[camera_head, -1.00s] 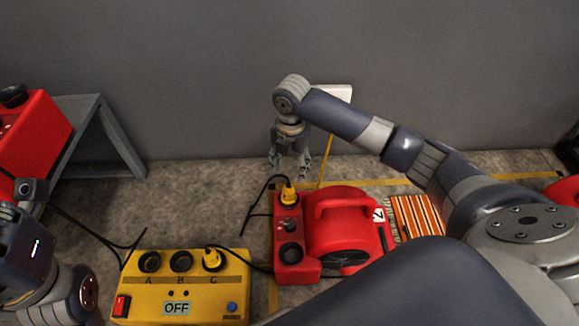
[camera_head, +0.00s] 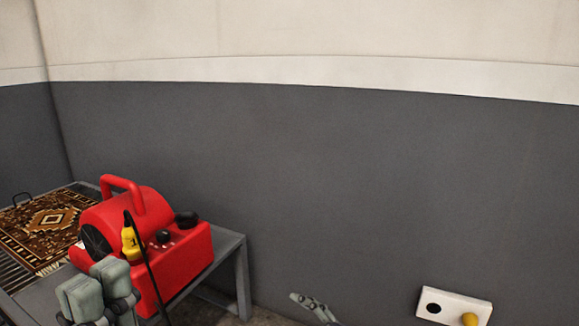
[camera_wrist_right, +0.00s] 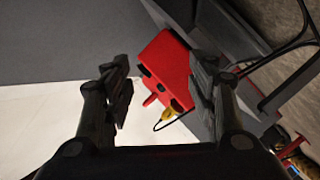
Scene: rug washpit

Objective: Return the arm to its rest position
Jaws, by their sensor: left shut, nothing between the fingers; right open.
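My left gripper (camera_head: 97,284) is at the lower left of the head view, its two grey fingers pointing up and close together, with nothing held. It appears in front of the red blower, and I cannot tell the gap between them. A grey part of my right gripper (camera_head: 315,306) peeks in at the bottom edge of the head view. In the right wrist view, my right gripper (camera_wrist_right: 160,91) has its fingers wide apart and empty. The right arm itself is hidden below the head view.
A red blower (camera_head: 178,262) with a yellow plug (camera_head: 131,243) and black cord stands on a grey table (camera_head: 233,246). A patterned rug (camera_head: 48,226) lies left of it. A white wall box (camera_head: 468,303) with a yellow plug is at lower right. The grey wall (camera_head: 370,190) is bare.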

